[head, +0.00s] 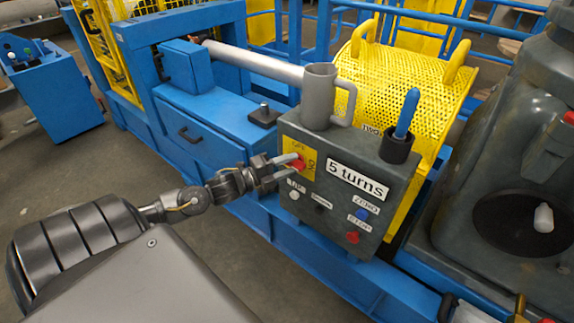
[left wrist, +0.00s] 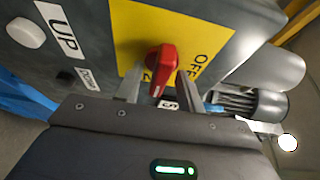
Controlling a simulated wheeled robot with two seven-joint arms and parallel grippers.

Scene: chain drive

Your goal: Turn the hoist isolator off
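The hoist isolator is a red rotary handle (left wrist: 162,66) on a yellow plate (left wrist: 135,28) marked OFF. In the head view the yellow plate (head: 309,150) sits at the upper left of a grey control box (head: 330,215). In the left wrist view the handle does not line up with the OFF mark; its exact setting is hard to read. My left gripper (head: 282,167) is at the plate, its fingers (left wrist: 160,82) on either side of the handle. A narrow gap shows beside the handle, so it looks open. My right gripper is not clearly visible.
The box also carries an UP button (head: 294,195), a blue button (head: 362,214), a red button (head: 352,237) and a "5 turns" label (head: 357,180). A grey mug (head: 318,95) and a dark cup (head: 398,150) holding a blue-handled item stand on top. A yellow mesh guard (head: 400,85) is behind.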

